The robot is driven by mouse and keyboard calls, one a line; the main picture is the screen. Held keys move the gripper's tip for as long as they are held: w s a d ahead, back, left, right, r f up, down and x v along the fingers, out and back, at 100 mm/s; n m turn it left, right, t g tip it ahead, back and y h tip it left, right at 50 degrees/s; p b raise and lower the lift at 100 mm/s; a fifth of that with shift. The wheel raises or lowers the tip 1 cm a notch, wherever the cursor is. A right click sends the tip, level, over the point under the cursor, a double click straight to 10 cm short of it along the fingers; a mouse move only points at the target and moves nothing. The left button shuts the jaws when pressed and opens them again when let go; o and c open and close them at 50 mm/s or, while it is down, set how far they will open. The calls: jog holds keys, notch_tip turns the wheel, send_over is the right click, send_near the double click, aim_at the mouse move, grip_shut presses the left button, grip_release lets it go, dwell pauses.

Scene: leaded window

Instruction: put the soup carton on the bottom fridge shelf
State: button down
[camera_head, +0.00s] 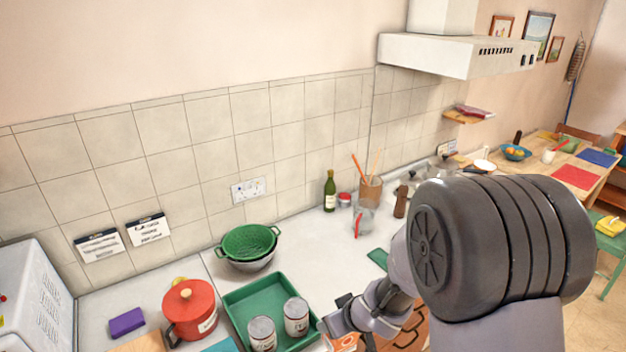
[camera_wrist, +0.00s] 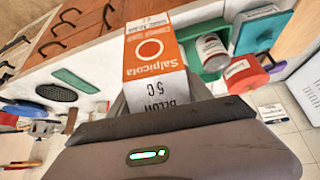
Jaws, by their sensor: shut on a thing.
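The soup carton is orange and white, with "Salpicota" and "BELOW 5C" printed on it, and fills the middle of the wrist view (camera_wrist: 155,55). My gripper (camera_wrist: 165,105) is shut on it, with the carton between the fingers. In the head view my gripper (camera_head: 338,326) is at the bottom edge, right of the green tray, and a small orange part of the carton (camera_head: 345,342) shows beneath it. The rest of the carton is cut off there. I cannot make out an open fridge or its bottom shelf in either view.
The green tray (camera_head: 233,304) holds two tins (camera_head: 296,318) close left of my gripper. A red pot (camera_head: 190,311) and purple block (camera_head: 127,322) stand farther left, beside a white appliance (camera_head: 28,300). A bottle (camera_head: 330,192) and utensil pot (camera_head: 370,187) stand by the wall.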

jog(key=s+d+f+m+h+b, duration=0.2)
jog(key=d+f+m+b, duration=0.3)
jog(key=f+b, duration=0.9)
jog(key=s+d+b, duration=0.1)
jog(key=d+b, duration=0.2)
jog(key=b, duration=0.3)
jog(key=shift+s+d+f+m+t+h+b, duration=0.2)
jog(key=shift+d+m+t+h+b, duration=0.1)
jog(key=shift+d+h+b, duration=0.1)
